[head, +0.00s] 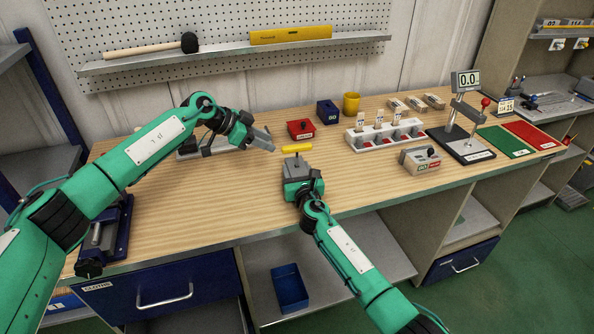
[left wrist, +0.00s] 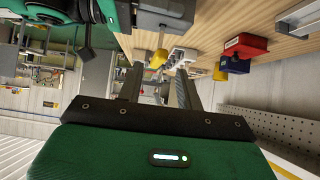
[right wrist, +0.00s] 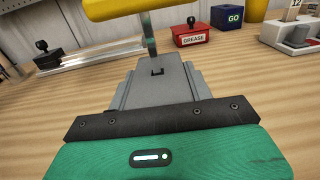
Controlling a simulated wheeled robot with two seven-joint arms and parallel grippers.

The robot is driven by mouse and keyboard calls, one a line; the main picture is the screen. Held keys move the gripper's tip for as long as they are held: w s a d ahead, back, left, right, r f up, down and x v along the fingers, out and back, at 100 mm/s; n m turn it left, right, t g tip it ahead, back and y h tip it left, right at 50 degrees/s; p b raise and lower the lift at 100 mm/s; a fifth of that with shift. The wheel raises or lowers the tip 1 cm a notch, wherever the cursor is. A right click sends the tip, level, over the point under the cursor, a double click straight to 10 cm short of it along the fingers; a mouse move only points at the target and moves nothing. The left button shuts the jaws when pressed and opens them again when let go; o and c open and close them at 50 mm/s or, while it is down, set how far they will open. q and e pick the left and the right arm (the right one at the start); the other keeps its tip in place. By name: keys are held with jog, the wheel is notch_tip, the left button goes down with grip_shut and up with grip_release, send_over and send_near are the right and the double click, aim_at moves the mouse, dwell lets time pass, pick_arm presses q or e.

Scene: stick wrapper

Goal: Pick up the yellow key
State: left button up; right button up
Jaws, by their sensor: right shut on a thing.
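The yellow key (head: 297,148) is a thick yellow bar handle on a thin metal shaft. It is upright, with the handle above the fingers of my right gripper (head: 295,165), which is shut on the shaft. In the right wrist view the handle (right wrist: 135,8) crosses the top edge and is partly cut off. My left gripper (head: 268,145) is just left of the handle, pointing at it. In the left wrist view its fingers (left wrist: 157,75) are apart, and the handle's end (left wrist: 158,58) shows between and beyond them. I see no contact there.
Behind the key stand a red GREASE box (head: 301,129), a blue GO box (head: 327,112) and a yellow cup (head: 351,103). A white rack (head: 385,137) and a grey button box (head: 420,160) are to the right. The front middle of the table is clear.

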pick_arm(q)
jog(key=o, duration=0.6)
jog(key=shift+d+r, duration=0.15)
jog(key=shift+r, duration=0.05)
jog(key=shift+c, duration=0.2)
jog(key=o, duration=0.8)
jog(key=d+r+h, duration=0.1)
jog(key=w+d+r+t, duration=0.1)
jog(key=r, duration=0.1)
jog(key=w+d+r+t+h, duration=0.1)
jog(key=d+r, duration=0.1)
jog(key=shift+w+d+r+h, duration=0.1)
jog(key=shift+w+r+h, duration=0.05)
jog(key=shift+w+h, duration=0.15)
jog(key=shift+o, duration=0.2)
jog(key=w+d+r+n+t+y, duration=0.1)
jog(key=w+r+n+t, duration=0.35)
jog(key=r+t, duration=0.35)
jog(key=w+d+r+n+t+y, duration=0.1)
jog(key=w+r+n+t, duration=0.4)
jog(key=r, duration=0.5)
jog(key=n+g+y, duration=0.8)
jog(key=g+y, duration=0.3)
jog(key=g, duration=0.3)
send_near(297, 146)
jog(key=shift+m, duration=0.25)
jog(key=shift+x, duration=5.25)
